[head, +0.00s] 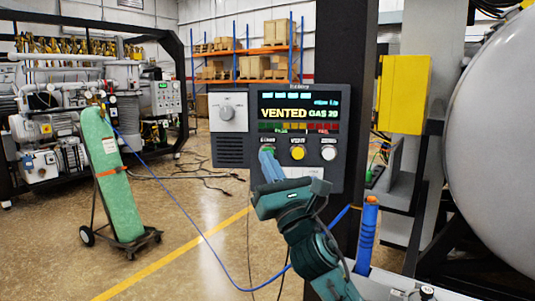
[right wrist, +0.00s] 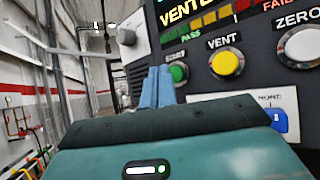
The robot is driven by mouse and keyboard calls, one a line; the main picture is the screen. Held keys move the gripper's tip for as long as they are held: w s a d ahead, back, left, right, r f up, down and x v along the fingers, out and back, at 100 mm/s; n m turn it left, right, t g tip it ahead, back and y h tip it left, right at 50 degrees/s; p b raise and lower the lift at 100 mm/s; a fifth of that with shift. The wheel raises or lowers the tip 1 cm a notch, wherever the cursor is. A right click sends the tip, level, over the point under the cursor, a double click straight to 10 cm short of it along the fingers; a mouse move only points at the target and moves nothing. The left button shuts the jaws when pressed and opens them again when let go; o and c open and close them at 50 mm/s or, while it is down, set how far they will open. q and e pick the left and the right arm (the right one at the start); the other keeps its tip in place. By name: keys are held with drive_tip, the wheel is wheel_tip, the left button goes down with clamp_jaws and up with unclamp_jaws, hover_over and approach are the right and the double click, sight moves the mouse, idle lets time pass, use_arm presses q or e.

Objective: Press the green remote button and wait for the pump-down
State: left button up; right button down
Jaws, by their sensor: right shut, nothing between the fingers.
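The dark control panel (head: 237,150) hangs on a black post, and its screen (head: 298,112) reads "VENTED GAS 20". A row of three buttons sits below the screen: green, yellow and white. The green button (right wrist: 179,73) shows in the right wrist view, labelled "START" or similar; in the head view my fingers partly cover it. My right gripper (head: 267,152) is shut and empty, its blue fingertips at the green button. In the right wrist view the fingertips (right wrist: 158,72) stand just left of the button; I cannot tell whether they touch it. My left gripper is not in view.
The yellow button (head: 298,152) and white button (head: 329,153) sit close to the right of the green one. A large grey vessel (head: 500,140) stands at right. A green gas cylinder (head: 110,180) on a cart stands at left, with open floor between.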

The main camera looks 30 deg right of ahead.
drive_tip(key=shift+w+d, duration=0.1)
drive_tip(key=shift+w, duration=0.05)
drive_tip(key=shift+w+d, duration=0.15)
drive_tip(key=shift+w, duration=0.05)
idle(0.5)
drive_tip(key=shift+w+d, duration=0.25)
drive_tip(key=shift+w, duration=0.05)
idle(0.3)
drive_tip(key=shift+s+a, duration=0.5)
drive_tip(key=shift+s, duration=0.15)
idle(0.3)
